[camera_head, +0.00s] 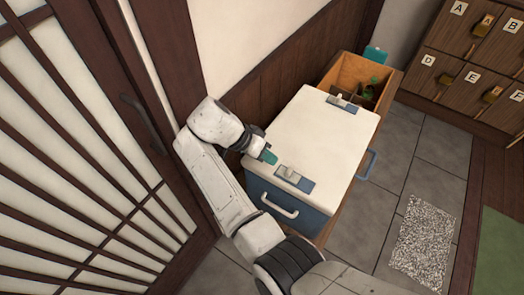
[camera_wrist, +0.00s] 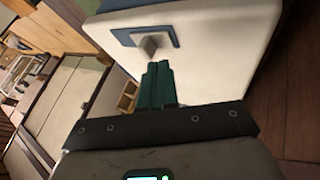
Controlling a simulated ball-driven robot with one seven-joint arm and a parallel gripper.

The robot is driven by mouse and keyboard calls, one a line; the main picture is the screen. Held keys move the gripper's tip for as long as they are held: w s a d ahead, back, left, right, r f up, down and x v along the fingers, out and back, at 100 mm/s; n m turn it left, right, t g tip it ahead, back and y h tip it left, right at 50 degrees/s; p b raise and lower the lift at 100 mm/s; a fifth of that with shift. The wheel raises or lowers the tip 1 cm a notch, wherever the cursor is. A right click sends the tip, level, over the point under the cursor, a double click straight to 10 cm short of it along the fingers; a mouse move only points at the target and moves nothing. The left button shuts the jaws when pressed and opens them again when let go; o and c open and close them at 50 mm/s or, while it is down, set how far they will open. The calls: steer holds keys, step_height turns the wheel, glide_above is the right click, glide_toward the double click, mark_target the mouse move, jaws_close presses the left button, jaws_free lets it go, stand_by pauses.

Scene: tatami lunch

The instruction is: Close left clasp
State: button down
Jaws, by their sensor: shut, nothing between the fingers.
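A cooler with a white lid (camera_head: 320,130) and blue body (camera_head: 262,192) stands in the head view, its lid down. One clasp (camera_head: 295,179), a blue plate with a pale grey tab, is at the lid's lower-left edge. A second clasp (camera_head: 343,103) is at the upper-right edge. My gripper (camera_head: 269,156), with teal fingers, is just above and left of the lower-left clasp. In the wrist view, my shut, empty fingers (camera_wrist: 158,66) point at a clasp's grey tab (camera_wrist: 150,44); a small gap seems to separate them. I cannot tell exactly how the tab is latched.
An open wooden box (camera_head: 352,74) with bottles stands behind the cooler. A pale handle (camera_head: 279,205) sticks out of the cooler's near side, a blue handle (camera_head: 367,164) from its right. A slatted door (camera_head: 75,150) is at left, lettered lockers (camera_head: 470,55) at upper right. The tiled floor right is mostly clear.

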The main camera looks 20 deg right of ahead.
mark_target(291, 171)
steer(key=shift+x, duration=2.55)
steer(key=shift+s+p, duration=0.1)
steer(key=shift+p, duration=0.2)
steer(key=shift+s+d+r+p, duration=0.25)
steer(key=shift+s+d+p, duration=0.55)
steer(key=shift+s+p, duration=0.2)
steer(key=shift+s+d+f, duration=0.15)
steer(key=shift+s+f, duration=0.05)
steer(key=shift+f, duration=0.05)
steer(key=shift+r, duration=0.1)
